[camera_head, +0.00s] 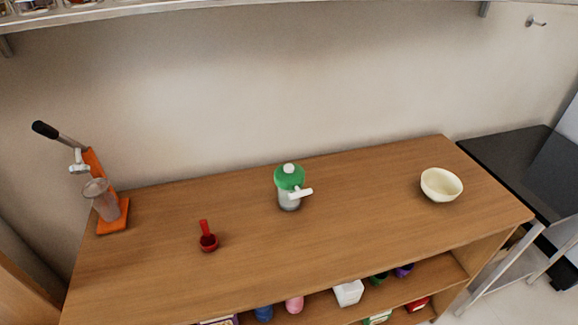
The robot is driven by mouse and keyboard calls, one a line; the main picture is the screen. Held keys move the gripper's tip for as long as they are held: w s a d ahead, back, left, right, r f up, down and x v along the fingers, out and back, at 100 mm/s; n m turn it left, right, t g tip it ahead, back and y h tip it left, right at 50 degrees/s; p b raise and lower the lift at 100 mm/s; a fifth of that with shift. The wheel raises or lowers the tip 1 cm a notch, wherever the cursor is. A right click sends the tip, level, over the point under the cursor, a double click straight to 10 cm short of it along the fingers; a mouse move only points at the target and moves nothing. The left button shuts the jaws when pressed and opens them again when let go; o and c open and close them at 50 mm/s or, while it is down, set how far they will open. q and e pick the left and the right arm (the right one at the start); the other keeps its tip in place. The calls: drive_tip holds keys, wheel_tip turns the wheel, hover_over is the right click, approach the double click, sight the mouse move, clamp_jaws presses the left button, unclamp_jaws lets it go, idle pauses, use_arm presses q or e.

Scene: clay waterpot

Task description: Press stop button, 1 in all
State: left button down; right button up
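I cannot make out anything that is clearly a stop button. A small device (289,187) with a green top, a white knob and a white side handle stands upright near the middle of the wooden counter (360,205). An orange lever press (112,219) with a black-gripped lever and a clear cup stands at the counter's left end. Neither of my grippers is in view.
A red scoop (208,241) lies left of the middle, and a cream bowl (441,185) sits at the right. Several small items, including a white box (348,293), are on the shelf below. A metal shelf (250,6) hangs above. The counter between things is clear.

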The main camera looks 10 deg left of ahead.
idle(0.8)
